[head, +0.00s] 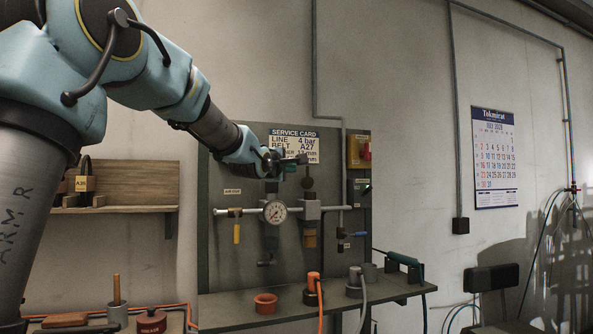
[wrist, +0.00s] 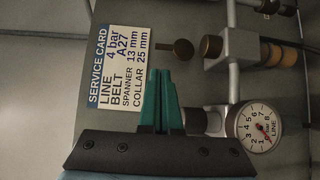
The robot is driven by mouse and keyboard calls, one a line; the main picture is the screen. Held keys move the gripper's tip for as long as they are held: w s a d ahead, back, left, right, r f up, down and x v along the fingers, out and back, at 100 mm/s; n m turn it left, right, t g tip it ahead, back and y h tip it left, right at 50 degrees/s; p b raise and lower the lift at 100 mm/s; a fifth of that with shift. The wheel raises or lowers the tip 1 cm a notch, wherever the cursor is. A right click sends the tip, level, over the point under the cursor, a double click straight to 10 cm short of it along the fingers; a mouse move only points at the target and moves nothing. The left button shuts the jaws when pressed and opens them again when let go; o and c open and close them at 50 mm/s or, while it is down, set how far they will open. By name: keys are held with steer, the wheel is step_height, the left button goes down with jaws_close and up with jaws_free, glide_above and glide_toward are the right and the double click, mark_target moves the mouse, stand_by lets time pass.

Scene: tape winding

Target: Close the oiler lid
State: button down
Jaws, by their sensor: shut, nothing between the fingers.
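The oiler (head: 311,209) is on the air pipe to the right of the gauge, with an amber bowl below its grey body. In the wrist view the oiler (wrist: 238,50) lies at the upper right, with up in the room pointing left. Its dark brass lid (head: 308,183) shows as a round disc above the body, apparently standing open. The lid also shows in the wrist view (wrist: 183,48), beside a brass cap on the body. My gripper (wrist: 160,72) has its teal fingers together and empty, near the lid. In the head view my gripper (head: 297,161) is above the oiler.
A pressure gauge (head: 275,211) hangs left of the oiler. A service card (head: 296,142) is on the board behind my gripper. The wall calendar (head: 495,158) is well clear to the right.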

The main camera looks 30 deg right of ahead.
mark_target(307, 176)
steer(key=p+x, duration=0.3)
steer(key=x, duration=0.6)
steer(key=shift+f, duration=0.1)
steer(key=shift+s+f+b, duration=0.2)
steer(key=shift+b, duration=0.65)
